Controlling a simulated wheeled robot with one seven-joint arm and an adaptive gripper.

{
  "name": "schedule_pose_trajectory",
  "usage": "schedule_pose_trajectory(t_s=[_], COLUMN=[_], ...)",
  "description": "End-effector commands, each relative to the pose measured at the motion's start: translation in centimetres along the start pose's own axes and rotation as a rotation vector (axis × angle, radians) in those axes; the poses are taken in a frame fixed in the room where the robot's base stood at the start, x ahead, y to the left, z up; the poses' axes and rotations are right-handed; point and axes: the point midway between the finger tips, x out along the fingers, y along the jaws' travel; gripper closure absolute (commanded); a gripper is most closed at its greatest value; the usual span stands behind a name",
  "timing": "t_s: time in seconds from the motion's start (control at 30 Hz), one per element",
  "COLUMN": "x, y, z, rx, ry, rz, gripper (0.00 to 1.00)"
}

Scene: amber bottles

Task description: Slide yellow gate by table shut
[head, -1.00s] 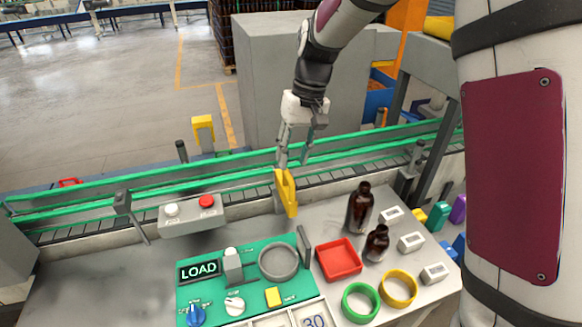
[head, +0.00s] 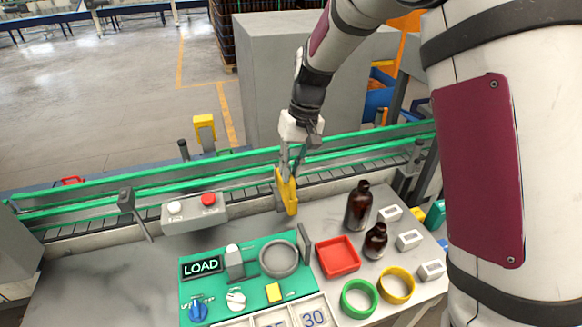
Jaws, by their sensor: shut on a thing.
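The yellow gate (head: 288,194) is a narrow upright piece at the table-side edge of the conveyor, near the middle of the head view. My gripper (head: 288,170) reaches down to it from above and is shut on its upper part. The fingers hide part of the gate's top. The gate's lower end stands at the back edge of the grey table (head: 105,265).
The conveyor (head: 130,207) with green rails runs behind the table. A button box (head: 194,213) stands left of the gate. Two amber bottles (head: 358,206) (head: 375,241) stand to its right, near a red tray (head: 338,256). A green panel (head: 215,290) lies in front.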

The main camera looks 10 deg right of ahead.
Motion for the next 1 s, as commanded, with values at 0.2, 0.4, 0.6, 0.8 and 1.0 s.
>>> schedule_pose_trajectory(t_s=[0.2, 0.4, 0.6, 0.8, 1.0], x=[0.2, 0.3, 0.1, -0.1, -0.2], y=[0.1, 0.2, 0.2, 0.1, 0.1], z=[-1.9, -5.1, -6.7, -6.8, -6.9], rx=[-0.002, -0.003, -0.001, -0.001, -0.001], ry=[0.004, 0.006, 0.004, 0.006, 0.011], rz=[-0.001, -0.001, 0.000, 0.001, 0.001], gripper=[1.00, 1.00, 1.00, 1.00, 0.78])
